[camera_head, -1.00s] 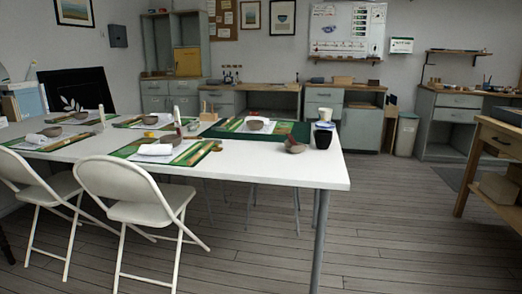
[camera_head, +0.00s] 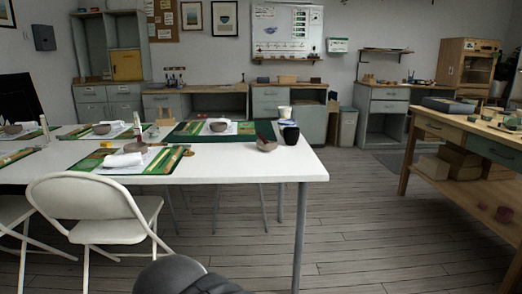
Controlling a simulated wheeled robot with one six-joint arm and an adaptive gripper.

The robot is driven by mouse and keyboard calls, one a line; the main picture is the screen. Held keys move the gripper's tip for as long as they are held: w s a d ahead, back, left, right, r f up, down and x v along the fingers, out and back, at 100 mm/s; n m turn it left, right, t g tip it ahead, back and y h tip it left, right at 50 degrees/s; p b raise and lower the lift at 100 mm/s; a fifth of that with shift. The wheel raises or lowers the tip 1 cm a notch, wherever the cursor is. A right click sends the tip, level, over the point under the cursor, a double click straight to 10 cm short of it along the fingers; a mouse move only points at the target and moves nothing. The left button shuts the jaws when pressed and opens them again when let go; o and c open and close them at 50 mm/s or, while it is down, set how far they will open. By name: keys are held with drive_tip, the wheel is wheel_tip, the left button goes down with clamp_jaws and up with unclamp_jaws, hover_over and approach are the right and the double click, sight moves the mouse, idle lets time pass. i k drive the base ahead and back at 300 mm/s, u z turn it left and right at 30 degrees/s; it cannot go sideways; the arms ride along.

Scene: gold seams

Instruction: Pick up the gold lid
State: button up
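I cannot pick out the gold lid for sure at this distance. A small gold-brown round piece (camera_head: 188,153) lies on the white table (camera_head: 250,170), beside the right end of the nearest green mat (camera_head: 165,165). A small yellow item (camera_head: 106,145) stands at the back of that mat; its shape is too small to tell. A grey rounded part of my arm shows at the bottom edge, well in front of the table. My gripper itself is not in view.
A broken-looking bowl (camera_head: 266,144), a black cup (camera_head: 291,135) and a white cup (camera_head: 285,114) stand near the table's right end. A white folding chair (camera_head: 85,208) blocks the near side. A wooden workbench (camera_head: 455,135) stands right; the floor between is clear.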

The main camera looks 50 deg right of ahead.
sight(187, 154)
drive_tip(key=z, duration=0.95)
drive_tip(key=i, duration=0.3)
drive_tip(key=z, duration=0.05)
